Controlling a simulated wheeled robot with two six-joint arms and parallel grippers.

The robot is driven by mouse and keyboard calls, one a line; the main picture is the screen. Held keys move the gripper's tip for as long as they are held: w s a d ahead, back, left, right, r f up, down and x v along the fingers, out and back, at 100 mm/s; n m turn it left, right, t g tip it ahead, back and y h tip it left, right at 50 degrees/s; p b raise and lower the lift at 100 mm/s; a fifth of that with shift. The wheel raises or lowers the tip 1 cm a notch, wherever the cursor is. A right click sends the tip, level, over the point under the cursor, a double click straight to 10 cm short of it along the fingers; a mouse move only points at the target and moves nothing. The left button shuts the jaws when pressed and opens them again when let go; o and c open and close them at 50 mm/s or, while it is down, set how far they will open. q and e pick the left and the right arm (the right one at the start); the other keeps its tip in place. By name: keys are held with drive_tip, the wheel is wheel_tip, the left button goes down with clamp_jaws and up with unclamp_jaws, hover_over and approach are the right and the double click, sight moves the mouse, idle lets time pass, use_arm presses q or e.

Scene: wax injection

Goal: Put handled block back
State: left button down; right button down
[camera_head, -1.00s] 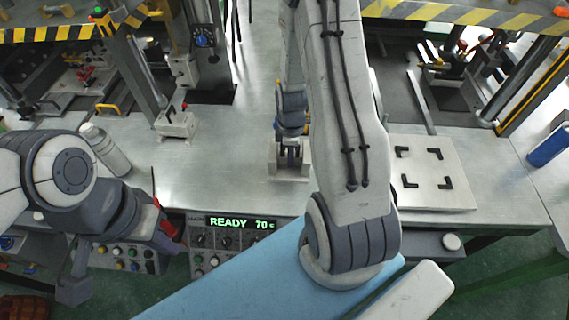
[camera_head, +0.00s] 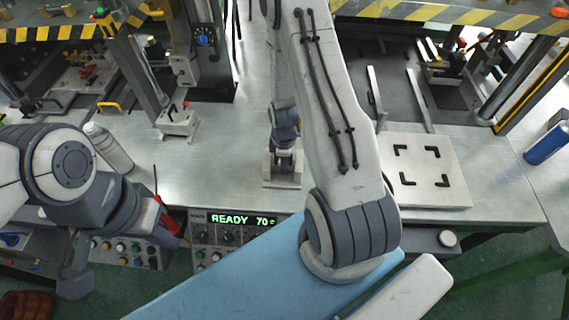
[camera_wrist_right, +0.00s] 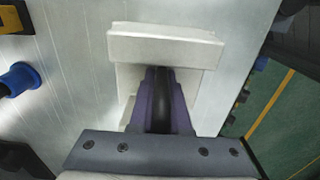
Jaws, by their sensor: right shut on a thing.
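The handled block (camera_head: 283,182) is pale and blocky and is at the middle of the steel table. My right gripper (camera_head: 286,143) is above it, shut on its handle. In the right wrist view the block (camera_wrist_right: 165,48) lies beyond the fingers (camera_wrist_right: 160,95), which close around a dark upright part. I cannot tell whether its underside touches the table. A pale plate (camera_head: 453,187) with black corner marks lies to the right, empty between the marks. My left gripper (camera_head: 76,275) hangs low at the left, away from the block; its finger opening is unclear.
A white bottle (camera_head: 110,148) stands at the left of the table. A control panel (camera_head: 230,235) reading READY 70 is at the front edge. Press posts and metal rails (camera_head: 374,95) stand behind. A blue can (camera_head: 546,145) is at far right. The table left of the block is largely clear.

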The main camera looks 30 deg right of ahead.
drive_tip(key=shift+f, duration=0.15)
drive_tip(key=c, duration=0.9)
unclamp_jaws()
